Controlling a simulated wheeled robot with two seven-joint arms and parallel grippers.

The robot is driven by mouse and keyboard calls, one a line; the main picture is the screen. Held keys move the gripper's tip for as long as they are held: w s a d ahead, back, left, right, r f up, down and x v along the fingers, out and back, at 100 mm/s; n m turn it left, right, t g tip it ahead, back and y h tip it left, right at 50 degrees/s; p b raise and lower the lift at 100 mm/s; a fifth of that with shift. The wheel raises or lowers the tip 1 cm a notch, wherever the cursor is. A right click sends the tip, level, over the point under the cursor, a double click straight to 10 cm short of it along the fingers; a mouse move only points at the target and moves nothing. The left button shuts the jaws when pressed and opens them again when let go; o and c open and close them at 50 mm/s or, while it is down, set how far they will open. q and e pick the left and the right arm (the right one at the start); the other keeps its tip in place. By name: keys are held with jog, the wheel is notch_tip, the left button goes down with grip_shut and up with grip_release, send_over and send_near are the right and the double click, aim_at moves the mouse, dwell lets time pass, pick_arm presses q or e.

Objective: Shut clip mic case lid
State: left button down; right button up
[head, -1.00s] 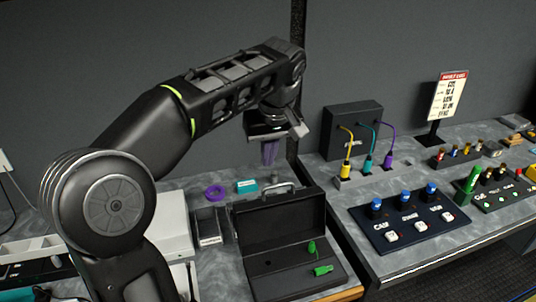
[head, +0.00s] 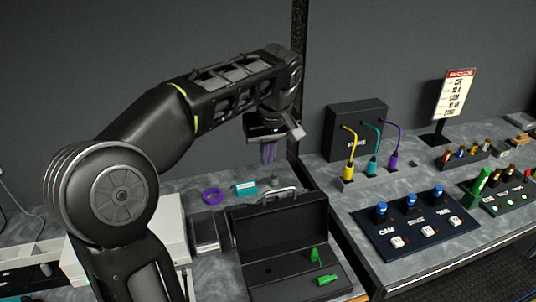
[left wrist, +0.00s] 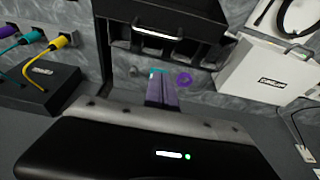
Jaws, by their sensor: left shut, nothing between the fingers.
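The black clip mic case (head: 285,232) stands open on the left counter, its lid raised at the back. Two green clip mics lie in its base, one upright (head: 314,255) and one flat (head: 327,279). A metal handle (head: 284,191) shows at the top of the lid. My left gripper (head: 268,158) hangs in the air behind and above the lid, its purple fingers shut and empty, pointing down and not touching the case. In the left wrist view the case (left wrist: 165,22) is at the top, beyond the fingers (left wrist: 162,90). My right gripper is out of view.
A purple tape ring (head: 212,196) and a teal box (head: 246,188) lie behind the case. A white box (head: 165,225) is left of it. A switch panel (head: 415,225) and a black box with coloured cables (head: 357,125) stand on the right counter.

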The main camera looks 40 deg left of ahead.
pick_arm(q)
notch_tip(320, 180, down, 6)
jog(key=s+d+p, duration=0.1)
jog(key=p, duration=0.1)
jog(key=shift+d, duration=0.35)
jog(key=shift+s, duration=0.15)
jog(key=shift+f, duration=0.1)
